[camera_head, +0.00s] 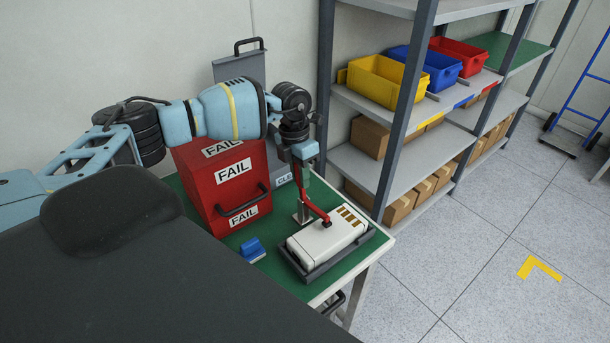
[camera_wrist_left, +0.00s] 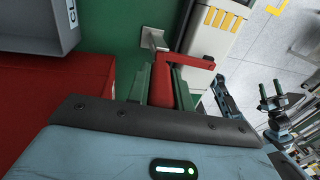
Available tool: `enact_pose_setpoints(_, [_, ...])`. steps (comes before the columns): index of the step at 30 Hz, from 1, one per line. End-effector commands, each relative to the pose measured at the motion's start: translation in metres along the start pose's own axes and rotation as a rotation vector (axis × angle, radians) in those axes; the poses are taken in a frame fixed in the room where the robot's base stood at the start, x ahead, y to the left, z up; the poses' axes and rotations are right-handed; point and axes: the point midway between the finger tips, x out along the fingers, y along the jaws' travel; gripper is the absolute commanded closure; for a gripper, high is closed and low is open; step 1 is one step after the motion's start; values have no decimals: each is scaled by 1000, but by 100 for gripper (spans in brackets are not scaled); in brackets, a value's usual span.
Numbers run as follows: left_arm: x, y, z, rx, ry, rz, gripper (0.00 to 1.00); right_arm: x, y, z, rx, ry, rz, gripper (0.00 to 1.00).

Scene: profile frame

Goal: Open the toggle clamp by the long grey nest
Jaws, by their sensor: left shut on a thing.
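The toggle clamp (camera_head: 315,208) stands on a metal base at the long side of the grey nest (camera_head: 312,275). Its red bar reaches out over the white case (camera_head: 328,238) lying in the nest, with its tip at the case top. The red handle stands roughly upright. My left gripper (camera_head: 303,172) is shut on that handle from above. In the left wrist view the red handle (camera_wrist_left: 162,86) sits between the green fingers, and the red bar (camera_wrist_left: 190,58) extends over the white case. My right gripper (camera_wrist_left: 270,88) appears at the right of that view, fingers apart and empty.
A red FAIL box (camera_head: 222,180) stands left of the clamp, close to my left arm. A small blue block (camera_head: 252,250) lies on the green table beside the nest. A grey case (camera_head: 238,70) stands behind. Shelves with bins (camera_head: 378,82) rise at the right.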

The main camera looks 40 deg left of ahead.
Motion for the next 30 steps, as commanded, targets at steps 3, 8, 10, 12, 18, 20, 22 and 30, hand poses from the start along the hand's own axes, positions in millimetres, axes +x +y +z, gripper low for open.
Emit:
enact_pose_setpoints(3, [9,13,0,-11,8,-113,100,1,-4,24,10,-47,-7,35])
enact_pose_setpoints(8, [12,24,0,-10,7,-255,100,3,-10,46,27,-85,-16,35])
enact_pose_setpoints(10, [12,27,0,-9,6,-302,100,4,-13,54,33,-99,-19,35])
enact_pose_setpoints(12, [11,29,0,-6,4,-336,100,4,-15,60,39,-110,-20,35])
enact_pose_setpoints(18, [6,30,1,0,-4,-365,100,6,-16,60,43,-109,-21,35])
enact_pose_setpoints(20, [5,30,1,0,-5,-364,100,6,-16,58,42,-105,-20,35])
enact_pose_setpoints(22, [5,30,1,0,-5,-363,100,7,-16,56,41,-101,-20,35])
enact_pose_setpoints(30, [5,30,1,0,-4,-362,56,7,-14,55,35,-100,-20,35])
